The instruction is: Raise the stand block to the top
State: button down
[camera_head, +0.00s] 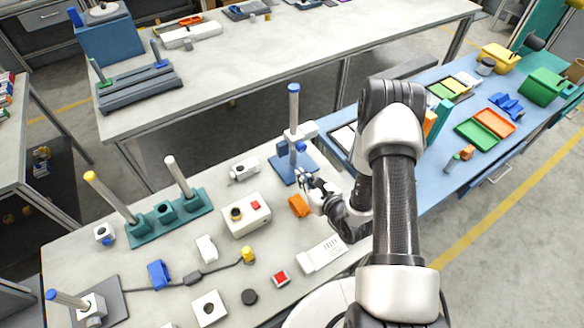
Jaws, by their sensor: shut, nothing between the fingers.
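A blue stand (283,169) is at the back edge of the near bench, with a grey post (293,110) capped in blue rising from it. A small blue block (300,146) shows at the lower part of the post, near the base. A white part (309,130) shows just right of the post; I cannot tell whether it is joined to the stand. My gripper (302,178) is shut and empty, low in front of the post and below the blue block. Whether it touches the stand is too small to tell.
An orange piece (299,206) lies just below my gripper. A white box with a red button (246,214) and a teal rack with posts (169,215) are to the left. Another post stand (93,305) is at lower left. A blue table (425,190) is at right.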

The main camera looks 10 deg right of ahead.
aim_at(289, 144)
jog(key=b+x, duration=0.1)
jog(key=x, duration=0.8)
jog(key=shift+w+a+b, duration=0.1)
jog(key=shift+w+b, duration=0.1)
jog(key=shift+b, duration=0.15)
